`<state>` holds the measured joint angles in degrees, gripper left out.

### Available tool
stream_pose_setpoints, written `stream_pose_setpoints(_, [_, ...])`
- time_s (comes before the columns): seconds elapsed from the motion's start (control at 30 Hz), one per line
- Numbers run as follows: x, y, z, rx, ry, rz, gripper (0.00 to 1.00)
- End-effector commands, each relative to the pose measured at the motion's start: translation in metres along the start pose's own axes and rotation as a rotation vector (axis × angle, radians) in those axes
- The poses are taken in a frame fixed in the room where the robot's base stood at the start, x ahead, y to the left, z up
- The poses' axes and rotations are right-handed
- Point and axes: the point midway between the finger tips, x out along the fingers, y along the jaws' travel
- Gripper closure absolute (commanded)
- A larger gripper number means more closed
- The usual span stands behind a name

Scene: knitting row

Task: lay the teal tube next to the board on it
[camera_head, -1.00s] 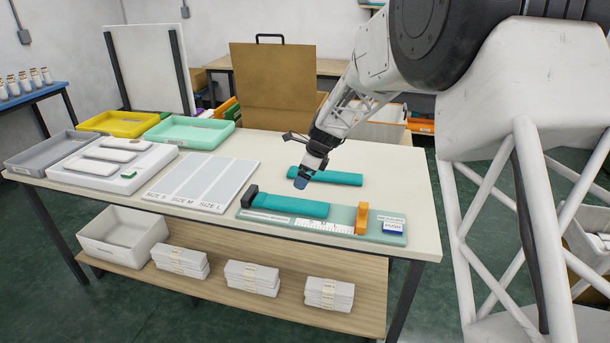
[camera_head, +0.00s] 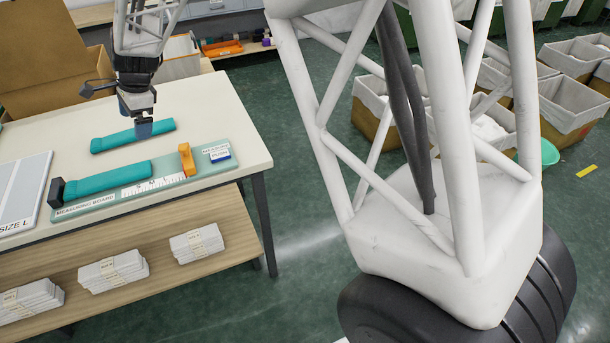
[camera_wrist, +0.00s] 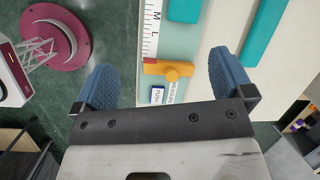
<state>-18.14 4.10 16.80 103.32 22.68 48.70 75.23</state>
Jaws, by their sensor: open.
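The teal tube next to the board (camera_head: 110,142) lies flat on the table behind the measuring board; part of it also shows at the top right of the wrist view (camera_wrist: 265,28). The pale green measuring board (camera_head: 210,170) has a ruler and an orange block (camera_head: 187,160) near its right end. Another teal tube (camera_head: 105,180) lies on the board, left of the orange block and against a black end stop (camera_head: 56,190). My gripper (camera_head: 143,130) is open and empty. In the head view it overlaps the loose tube; in the wrist view its blue fingers straddle the orange block. Its height is unclear.
A grey size chart (camera_head: 22,190) lies left of the board. A brown box (camera_head: 45,65) stands at the left behind the table. White banded stacks (camera_head: 197,243) sit on the shelf below. The table's right end (camera_head: 245,130) is clear.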

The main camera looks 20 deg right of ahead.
Motion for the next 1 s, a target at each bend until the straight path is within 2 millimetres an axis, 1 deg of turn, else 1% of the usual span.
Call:
stream_pose_setpoints(0.03, [-0.014, 0.013, -0.006, -0.033, 0.009, -0.006, 0.01])
stream_pose_setpoints(0.2, [-0.054, 0.054, -0.024, -0.170, 0.046, -0.015, 0.01])
stream_pose_setpoints(0.27, [-0.067, 0.070, -0.029, -0.218, 0.058, -0.018, 0.01])
stream_pose_setpoints(0.4, [-0.093, 0.107, -0.042, -0.328, 0.091, -0.020, 0.01])
stream_pose_setpoints(0.47, [-0.103, 0.124, -0.047, -0.375, 0.105, -0.018, 0.01])
stream_pose_setpoints(0.5, [-0.110, 0.135, -0.051, -0.405, 0.114, -0.017, 0.01])
stream_pose_setpoints(0.57, [-0.119, 0.152, -0.056, -0.453, 0.128, -0.013, 0.01])
stream_pose_setpoints(0.7, [-0.137, 0.193, -0.066, -0.559, 0.161, -0.003, 0.01])
stream_pose_setpoints(0.77, [-0.144, 0.210, -0.070, -0.606, 0.175, 0.003, 0.01])
stream_pose_setpoints(1.0, [-0.165, 0.282, -0.085, -0.786, 0.232, 0.034, 0.01])
